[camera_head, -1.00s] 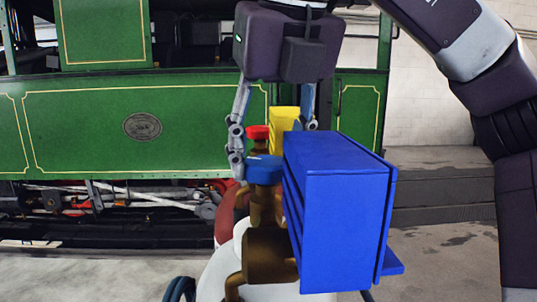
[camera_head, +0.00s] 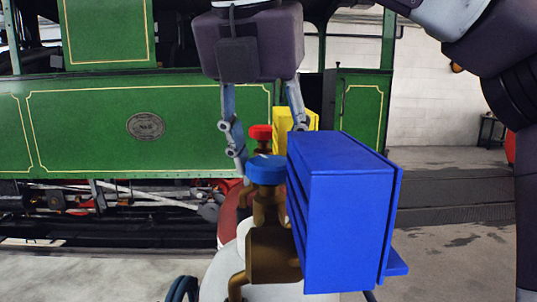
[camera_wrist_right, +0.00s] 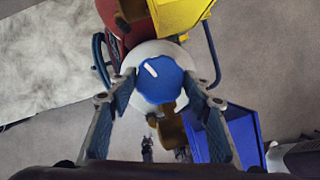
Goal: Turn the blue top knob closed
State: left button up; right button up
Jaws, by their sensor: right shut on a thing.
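The blue top knob (camera_head: 265,171) sits on a brass valve (camera_head: 272,255) and shows a pale mark on its top in the right wrist view (camera_wrist_right: 160,80). My right gripper (camera_head: 268,160) reaches down over it from above. In the right wrist view its fingers (camera_wrist_right: 160,76) stand on either side of the knob and are shut on it. In the head view the blue box hides part of the right-hand finger. My left gripper is in neither view.
A large blue box (camera_head: 345,220) stands right beside the valve. A red knob (camera_head: 260,132) and a yellow box (camera_head: 303,118) are behind. A green steam tram (camera_head: 90,125) fills the background. Floor at the right (camera_head: 450,250) is clear.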

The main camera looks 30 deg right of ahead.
dwell(0.4)
jog(key=o, duration=1.2)
jog(key=shift+c, duration=0.2)
